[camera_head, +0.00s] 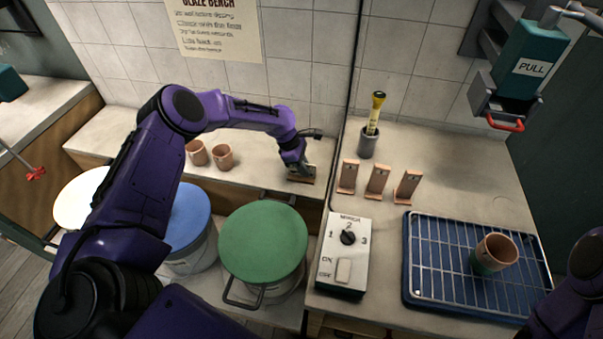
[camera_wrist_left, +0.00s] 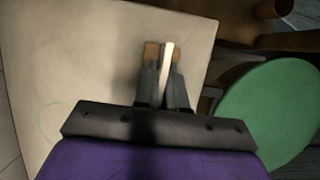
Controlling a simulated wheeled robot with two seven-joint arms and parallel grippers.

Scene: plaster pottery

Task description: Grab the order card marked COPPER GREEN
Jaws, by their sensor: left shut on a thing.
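My left gripper (camera_head: 299,171) reaches down to the back bench beside the wall corner. In the left wrist view its fingers (camera_wrist_left: 166,88) are shut on a thin pale card (camera_wrist_left: 167,56), seen edge-on. A small brown wooden block (camera_wrist_left: 151,52) lies below the card; it also shows under the gripper in the head view (camera_head: 309,179). I cannot tell whether card and block touch. No lettering on the card is readable, so COPPER GREEN cannot be confirmed. My right gripper is out of view; only part of that arm shows at lower right.
Two clay cups (camera_head: 222,157) stand left of the gripper. A green-lidded bucket (camera_head: 264,241) stands in front. To the right are a control box (camera_head: 342,252), several clay pieces (camera_head: 377,180), a holder with a yellow tool (camera_head: 367,145), and a blue rack tray (camera_head: 408,262) with a cup.

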